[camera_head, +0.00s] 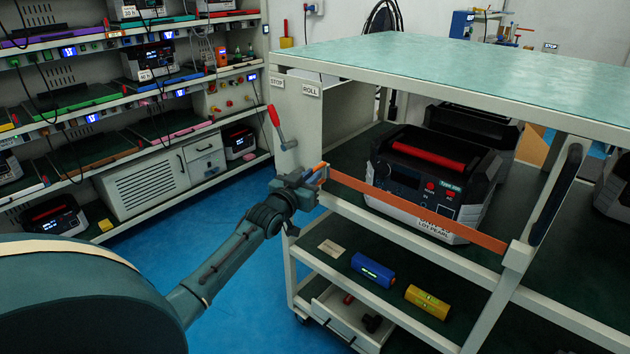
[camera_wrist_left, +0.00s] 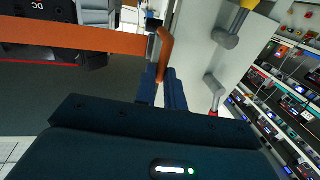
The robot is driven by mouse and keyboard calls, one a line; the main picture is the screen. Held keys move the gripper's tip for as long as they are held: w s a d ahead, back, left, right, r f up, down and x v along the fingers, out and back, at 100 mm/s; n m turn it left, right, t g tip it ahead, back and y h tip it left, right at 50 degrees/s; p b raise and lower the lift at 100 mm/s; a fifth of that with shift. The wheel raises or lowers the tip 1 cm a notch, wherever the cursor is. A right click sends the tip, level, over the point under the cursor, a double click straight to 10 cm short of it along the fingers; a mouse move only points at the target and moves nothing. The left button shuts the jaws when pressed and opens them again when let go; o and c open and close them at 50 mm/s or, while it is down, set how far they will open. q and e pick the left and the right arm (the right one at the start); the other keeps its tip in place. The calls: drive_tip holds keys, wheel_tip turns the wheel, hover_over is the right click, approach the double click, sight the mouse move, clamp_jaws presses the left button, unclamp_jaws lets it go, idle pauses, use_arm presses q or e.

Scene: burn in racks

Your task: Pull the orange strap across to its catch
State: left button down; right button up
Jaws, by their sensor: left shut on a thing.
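The orange strap (camera_head: 420,210) is drawn across the open front of the cart's middle shelf. It runs from a pale housing (camera_head: 517,256) on the right post to my left gripper (camera_head: 318,176) near the left post. My left gripper is shut on the strap's orange end grip (camera_wrist_left: 165,50). In the left wrist view the strap (camera_wrist_left: 75,35) runs off to the left from my left gripper (camera_wrist_left: 164,75). I cannot make out the catch; my gripper covers part of the left post. My right gripper is not in view.
The cart (camera_head: 460,70) carries a black and grey device (camera_head: 430,180) behind the strap. A red-handled lever (camera_head: 277,122) stands by the STOP and ROLL labels, close to my gripper. Blue (camera_head: 372,270) and yellow (camera_head: 427,302) cylinders lie on the lower shelf. Racks (camera_head: 120,110) stand left, across clear blue floor.

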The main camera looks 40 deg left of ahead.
use_arm(q)
drive_tip(key=shift+a+r, duration=0.1)
drive_tip(key=shift+a, duration=0.2)
drive_tip(key=c, duration=1.5)
unclamp_jaws()
drive_tip(key=shift+a, duration=0.1)
drive_tip(key=s, duration=0.4)
drive_tip(key=s+d, duration=0.1)
drive_tip(key=s, duration=0.8)
drive_tip(key=shift+d, duration=0.35)
